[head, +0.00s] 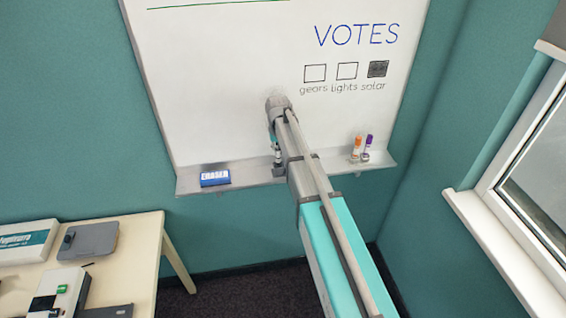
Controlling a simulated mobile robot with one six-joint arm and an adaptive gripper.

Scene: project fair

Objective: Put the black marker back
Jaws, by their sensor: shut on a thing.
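My gripper (278,168) is at the end of my arm, just at the whiteboard's tray (246,174), left of the tray's middle. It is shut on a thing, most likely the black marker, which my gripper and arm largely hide. I cannot tell whether the marker touches the tray. An orange-capped marker (356,147) and a purple-capped marker (368,145) stand upright in holders (358,158) at the right part of the tray.
A blue eraser (215,178) lies on the tray's left part. The whiteboard (210,80) shows "VOTES" and three boxes; the solar box (378,69) is filled in dark. A table (140,250) with devices stands lower left. A window sill (500,250) is at right.

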